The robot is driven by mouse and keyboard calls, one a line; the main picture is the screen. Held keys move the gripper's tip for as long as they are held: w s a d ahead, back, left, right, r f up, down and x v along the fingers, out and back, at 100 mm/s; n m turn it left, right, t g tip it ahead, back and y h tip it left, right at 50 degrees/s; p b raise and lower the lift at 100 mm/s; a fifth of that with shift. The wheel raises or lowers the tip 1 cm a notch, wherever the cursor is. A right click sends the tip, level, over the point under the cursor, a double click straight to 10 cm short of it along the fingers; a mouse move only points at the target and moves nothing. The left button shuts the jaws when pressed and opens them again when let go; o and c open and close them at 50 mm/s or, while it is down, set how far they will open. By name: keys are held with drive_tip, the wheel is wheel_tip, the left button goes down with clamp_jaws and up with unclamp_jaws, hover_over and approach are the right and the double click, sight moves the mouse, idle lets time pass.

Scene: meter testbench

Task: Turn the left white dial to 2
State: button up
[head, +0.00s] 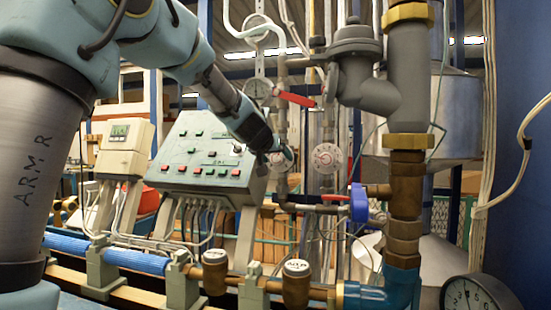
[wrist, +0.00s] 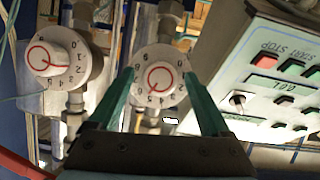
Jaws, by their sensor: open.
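The left white dial (wrist: 160,88) has black numbers around its rim and a red mark on its knob. In the wrist view it sits between the two green fingers of my gripper (wrist: 158,74). The fingers are apart on either side of it; I cannot tell whether they touch it. The number its mark points to is not clear. In the head view my gripper (head: 278,156) is in front of the left dial and hides most of it. The right white dial (head: 326,158) is uncovered, and shows in the wrist view (wrist: 52,57) at the left.
A sloped control box (head: 205,150) with red and green buttons stands left of my gripper. A red lever (head: 297,99) is above the dials, and a blue valve handle (head: 359,203) is at lower right. Thick pipes (head: 408,80) stand at right.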

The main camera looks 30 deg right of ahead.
clamp_jaws()
idle(0.5)
drive_tip(key=shift+f+b, duration=0.2)
drive_tip(key=shift+b, duration=0.4)
